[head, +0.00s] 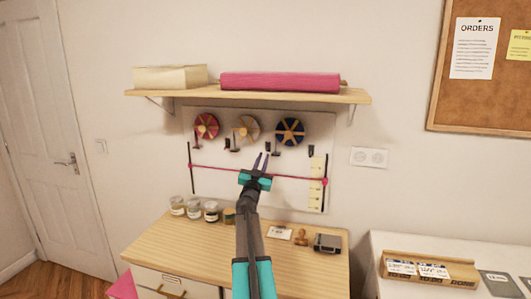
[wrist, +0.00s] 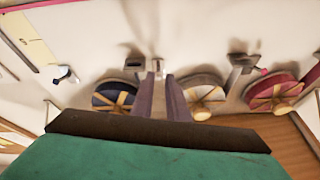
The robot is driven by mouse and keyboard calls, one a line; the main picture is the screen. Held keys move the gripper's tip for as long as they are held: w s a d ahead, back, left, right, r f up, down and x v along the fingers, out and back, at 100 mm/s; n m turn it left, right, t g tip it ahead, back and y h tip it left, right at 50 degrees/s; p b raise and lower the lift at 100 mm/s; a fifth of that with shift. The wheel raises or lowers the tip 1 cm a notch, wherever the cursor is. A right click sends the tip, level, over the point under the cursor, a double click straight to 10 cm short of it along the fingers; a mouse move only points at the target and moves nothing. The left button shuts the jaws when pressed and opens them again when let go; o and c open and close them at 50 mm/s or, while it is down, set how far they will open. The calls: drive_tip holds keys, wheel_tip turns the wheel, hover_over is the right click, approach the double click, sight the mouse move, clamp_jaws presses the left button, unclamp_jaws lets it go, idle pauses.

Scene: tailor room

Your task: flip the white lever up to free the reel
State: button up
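Three reels hang on the wall panel: a red one (head: 206,126), a tan one (head: 247,128) and a blue one (head: 290,131). A small white lever (wrist: 157,67) shows beside a dark bracket (wrist: 133,63) between the blue and tan reels; the wrist view shows the panel turned over. My gripper (head: 261,161) is below the tan reel, pointing up at the panel. The white lever appears just past the tips, around the gap; contact cannot be told. Its exact tilt is unclear.
Another dark bracket (wrist: 240,63) with a red tip and a blue-tipped lever (wrist: 65,77) flank it. A pink cord (head: 215,169) crosses the panel behind my gripper. A shelf (head: 180,95) overhangs the reels. Jars (head: 194,208) and a stamp (head: 302,236) stand on the cabinet below.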

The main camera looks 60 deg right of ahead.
sight(267, 150)
drive_tip(key=shift+p+x, duration=0.45)
drive_tip(key=shift+x, duration=1.45)
